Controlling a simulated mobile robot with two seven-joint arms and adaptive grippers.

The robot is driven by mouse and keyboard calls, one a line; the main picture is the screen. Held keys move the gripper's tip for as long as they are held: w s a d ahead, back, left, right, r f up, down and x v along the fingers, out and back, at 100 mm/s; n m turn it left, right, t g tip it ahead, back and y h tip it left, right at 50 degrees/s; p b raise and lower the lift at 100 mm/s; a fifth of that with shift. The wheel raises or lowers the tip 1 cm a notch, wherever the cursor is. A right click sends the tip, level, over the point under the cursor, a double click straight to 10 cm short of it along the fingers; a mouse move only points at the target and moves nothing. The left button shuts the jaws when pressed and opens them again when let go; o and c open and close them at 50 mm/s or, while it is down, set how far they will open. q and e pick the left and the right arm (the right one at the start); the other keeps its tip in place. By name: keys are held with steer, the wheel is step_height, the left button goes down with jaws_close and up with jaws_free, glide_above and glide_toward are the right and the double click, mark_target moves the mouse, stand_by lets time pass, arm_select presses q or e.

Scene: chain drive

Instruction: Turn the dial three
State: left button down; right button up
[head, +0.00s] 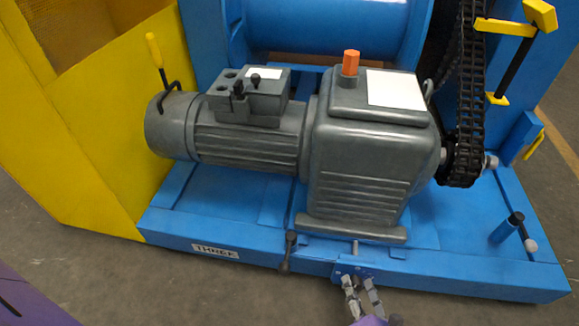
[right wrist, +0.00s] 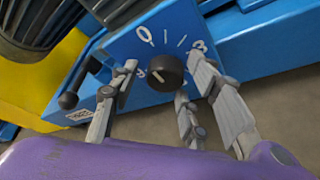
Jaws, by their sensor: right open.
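The dial (right wrist: 165,72) is a round black knob on a blue panel with white marks. A "0" stands at its upper left and what looks like a "3" at its upper right. A pale line shows on the knob's left part; I cannot tell its exact setting. My right gripper (right wrist: 164,70) is open, its grey fingers spread on both sides of the knob with gaps visible. In the head view my right gripper (head: 362,293) is at the small blue panel (head: 352,270) on the frame's front edge; the knob is hard to make out there. My left gripper is not in view.
A black-knobbed lever (head: 288,252) stands left of the panel; it also shows in the right wrist view (right wrist: 80,85). A white label (head: 215,250) seems to read "THREE". A grey motor and gearbox (head: 360,180), chain (head: 468,90) and yellow guard (head: 90,120) stand behind.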

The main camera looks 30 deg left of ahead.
steer(key=shift+a, duration=0.1)
steer(key=c, duration=1)
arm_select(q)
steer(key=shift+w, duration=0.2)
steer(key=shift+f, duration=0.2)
